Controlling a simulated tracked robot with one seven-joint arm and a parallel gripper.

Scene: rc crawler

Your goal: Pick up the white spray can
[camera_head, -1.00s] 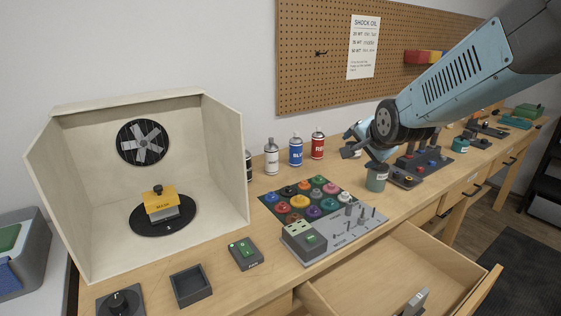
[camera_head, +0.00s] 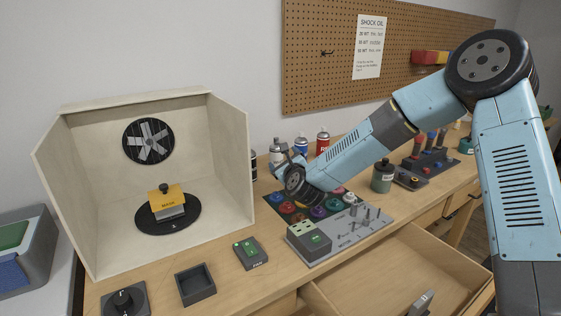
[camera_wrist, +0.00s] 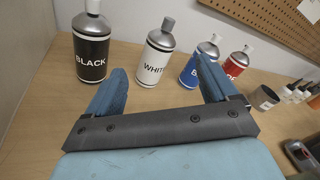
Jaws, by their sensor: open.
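The white spray can (camera_wrist: 157,55), labelled WHITE with a grey cap, stands upright on the bench in the wrist view. It lies ahead of my gripper (camera_wrist: 163,85), between the lines of its two blue fingers and apart from them. My gripper is open and empty. In the head view the can (camera_head: 276,150) stands at the back of the bench, with its lower part hidden behind my gripper (camera_head: 283,158).
A black can (camera_wrist: 91,45) stands left of the white one. A blue can (camera_wrist: 200,65) and a red can (camera_wrist: 236,64) stand to its right. A spray booth (camera_head: 225,150) is at the left. A tray of coloured pots (camera_head: 285,207) lies below my wrist.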

